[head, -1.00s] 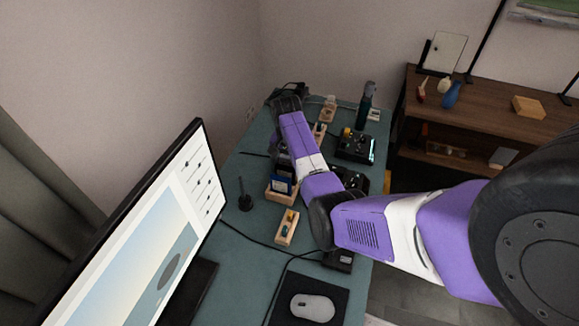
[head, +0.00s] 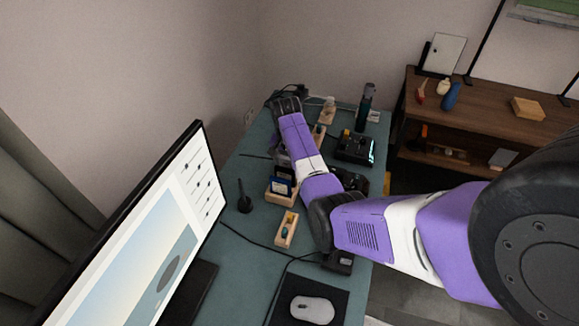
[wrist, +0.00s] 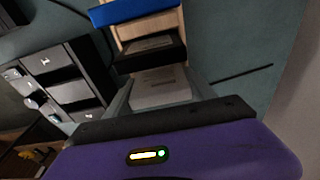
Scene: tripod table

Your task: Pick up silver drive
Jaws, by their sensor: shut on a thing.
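In the wrist view, the silver drive (wrist: 160,90) is a pale grey block between the two fingers of my gripper (wrist: 158,82), which is shut on it. A black drive (wrist: 150,54) is just beyond it, and a blue item (wrist: 135,12) is farther along the wooden holder (wrist: 150,28). I cannot tell whether the silver drive is still seated in the holder or clear of it. In the head view, the wooden holder (head: 282,198) stands on the desk with the blue item (head: 280,187) in it; my arm hides the silver drive and the fingertips.
The teal desk (head: 258,262) also carries a monitor (head: 150,240), a pen stand (head: 244,200), a small wooden tray (head: 286,230), a mouse (head: 312,309) and a black box with controls (head: 355,147). A dark bottle (head: 365,108) stands at the back. A brown shelf (head: 490,100) is at right.

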